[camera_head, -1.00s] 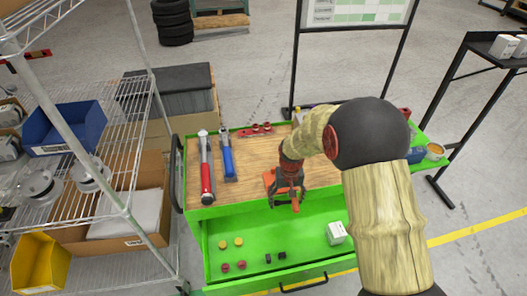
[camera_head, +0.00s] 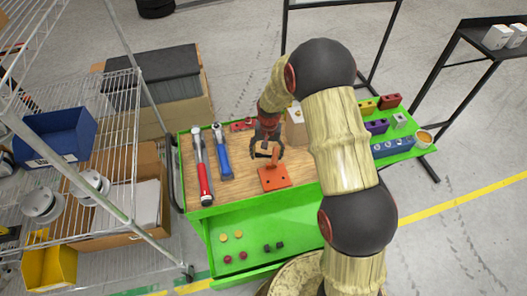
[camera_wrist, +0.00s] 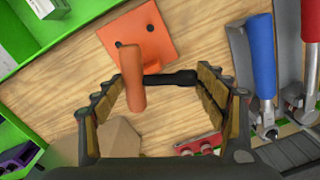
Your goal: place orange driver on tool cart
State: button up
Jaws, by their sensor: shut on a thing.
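The orange driver has an orange handle (camera_wrist: 132,80) and a black part (camera_wrist: 172,78) spanning between my fingertips in the wrist view. My gripper (camera_wrist: 170,80) is shut on it. In the head view my gripper (camera_head: 267,150) holds the driver (camera_head: 272,157) above the wooden top of the green tool cart (camera_head: 235,195). An orange plate with two holes (camera_head: 273,178) lies on the top just below; it also shows in the wrist view (camera_wrist: 140,38). I cannot tell whether the driver touches the plate.
A red-handled tool (camera_head: 204,175) and a blue-handled tool (camera_head: 223,155) lie on the cart's left side. The green drawer (camera_head: 250,225) is open with small parts in it. Coloured blocks (camera_head: 376,126) stand at right. A wire shelf (camera_head: 110,150) stands close at left.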

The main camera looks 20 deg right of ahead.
jog(key=w+f, duration=0.4)
jog(key=w, duration=0.1)
jog(key=w+f, duration=0.3)
jog(key=shift+d+b, duration=0.3)
jog(key=shift+d, duration=0.05)
jog(key=shift+w+f, duration=0.15)
jog(key=shift+f, duration=0.75)
jog(key=shift+w+f, duration=0.1)
jog(key=shift+f, duration=0.75)
jog(key=shift+f, duration=0.1)
jog(key=o, duration=1.1)
jog(key=shift+o, duration=0.3)
